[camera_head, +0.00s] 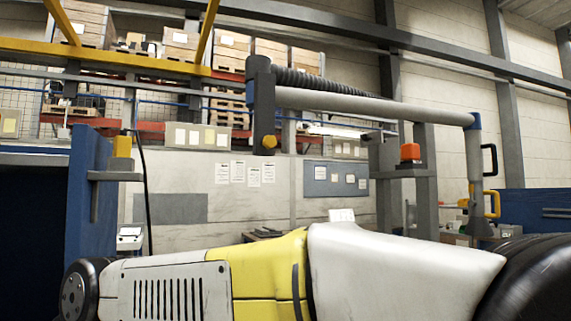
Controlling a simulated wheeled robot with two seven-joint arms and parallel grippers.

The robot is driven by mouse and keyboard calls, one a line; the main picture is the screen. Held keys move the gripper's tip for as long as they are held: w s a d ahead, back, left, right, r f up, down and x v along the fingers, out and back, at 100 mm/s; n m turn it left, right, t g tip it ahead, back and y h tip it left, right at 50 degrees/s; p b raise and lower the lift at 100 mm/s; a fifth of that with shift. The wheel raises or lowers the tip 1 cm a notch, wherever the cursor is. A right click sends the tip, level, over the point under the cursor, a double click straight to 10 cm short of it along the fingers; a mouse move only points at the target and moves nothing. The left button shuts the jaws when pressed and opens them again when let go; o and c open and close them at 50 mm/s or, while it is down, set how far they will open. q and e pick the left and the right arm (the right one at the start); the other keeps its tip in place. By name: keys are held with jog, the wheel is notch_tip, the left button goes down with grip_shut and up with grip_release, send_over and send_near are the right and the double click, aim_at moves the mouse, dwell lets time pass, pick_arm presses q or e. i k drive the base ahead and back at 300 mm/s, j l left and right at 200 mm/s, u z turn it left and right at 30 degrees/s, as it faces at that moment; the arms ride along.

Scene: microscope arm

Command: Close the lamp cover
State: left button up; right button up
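I cannot pick out a lamp cover for certain. From the joint a grey tube (474,155) hangs down, with a flared grey end (479,228) at the bottom. A black handle (494,160) and a yellow handle (496,203) stand beside this hanging part. Neither of my grippers is in view.
A large white, yellow and black body fills the bottom and hides what lies below; I cannot tell whether it is mine. Blue panels stand at the left (90,190) and right. A grey post (384,185) carries an orange block (410,152). Shelves with crates (181,43) are behind.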

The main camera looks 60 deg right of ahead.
aim_at(379, 137)
jog(key=z, duration=2.65)
